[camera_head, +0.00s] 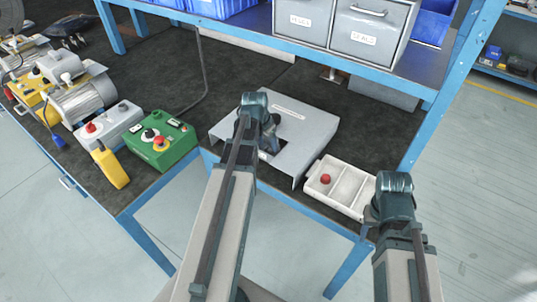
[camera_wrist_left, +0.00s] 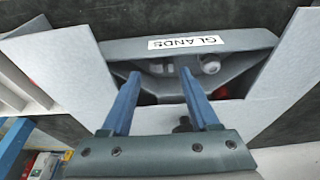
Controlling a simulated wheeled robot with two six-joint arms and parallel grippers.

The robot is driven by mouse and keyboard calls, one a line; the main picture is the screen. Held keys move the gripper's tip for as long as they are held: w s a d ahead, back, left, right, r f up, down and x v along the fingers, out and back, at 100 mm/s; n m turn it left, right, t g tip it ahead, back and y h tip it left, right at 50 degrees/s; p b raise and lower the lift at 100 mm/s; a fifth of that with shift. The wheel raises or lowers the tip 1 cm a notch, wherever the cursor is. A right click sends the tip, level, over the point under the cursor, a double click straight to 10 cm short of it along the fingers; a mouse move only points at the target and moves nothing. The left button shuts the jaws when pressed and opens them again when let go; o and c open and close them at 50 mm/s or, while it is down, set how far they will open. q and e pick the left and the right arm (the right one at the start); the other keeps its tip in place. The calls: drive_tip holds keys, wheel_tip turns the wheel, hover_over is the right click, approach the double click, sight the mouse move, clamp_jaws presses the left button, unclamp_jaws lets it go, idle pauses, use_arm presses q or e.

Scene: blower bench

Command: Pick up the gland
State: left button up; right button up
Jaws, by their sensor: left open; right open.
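A grey bin labelled GLANDS (camera_wrist_left: 240,43) shows in the left wrist view behind a cut-out in a pale grey cover (camera_wrist_left: 60,75). The cover (camera_head: 312,130) also shows in the head view. A small rounded light-grey piece (camera_wrist_left: 210,66) is at the bin, and a small dark piece (camera_wrist_left: 183,125) is near the cut-out's lower edge; I cannot tell whether either is the gland. My left gripper (camera_wrist_left: 160,88) is open over the cut-out, with nothing seen between its fingers. My right gripper (camera_head: 370,222) is at the bench's front right; its fingers are mostly hidden.
A white divided tray (camera_head: 342,187) with a red knob (camera_head: 325,179) stands between the cover and my right gripper. A green control box (camera_head: 162,145), a yellow pendant (camera_head: 110,167) and motors are at left. A blue shelf with grey bins (camera_head: 368,35) overhangs the back.

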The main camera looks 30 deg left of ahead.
sight(269, 149)
use_arm(q)
drive_tip(key=b+x, duration=0.2)
drive_tip(key=x, duration=0.1)
drive_tip(key=shift+a+f+b, duration=0.1)
drive_tip(key=shift+f+b, duration=0.3)
drive_tip(key=shift+r, duration=0.1)
clamp_jaws()
